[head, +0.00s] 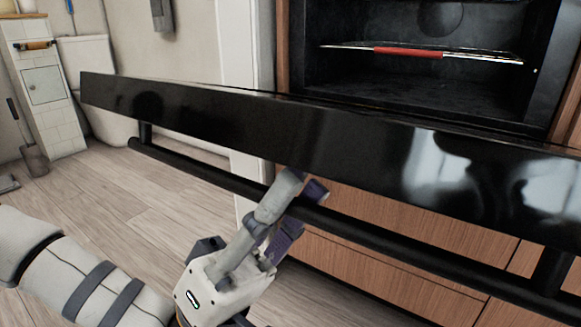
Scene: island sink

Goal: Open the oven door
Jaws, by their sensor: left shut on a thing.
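The black oven door (330,140) is swung down part way and stands out from the oven, its top edge towards me. A round black handle bar (410,246) runs along its front on short posts. My left gripper (303,192) is shut on the handle bar, a little left of the bar's middle. The oven cavity (420,85) shows open and dark behind the door, with a wire rack (490,55) that has a red strip (408,52) on its front. The lower part of the door is hidden. My right gripper is not in view.
Wooden cabinet fronts (390,270) lie below the door. A white wall edge (240,90) stands left of the oven. Wooden floor (130,205) is free at the left, with a toilet (95,75) and a white tiled cabinet (45,95) further back.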

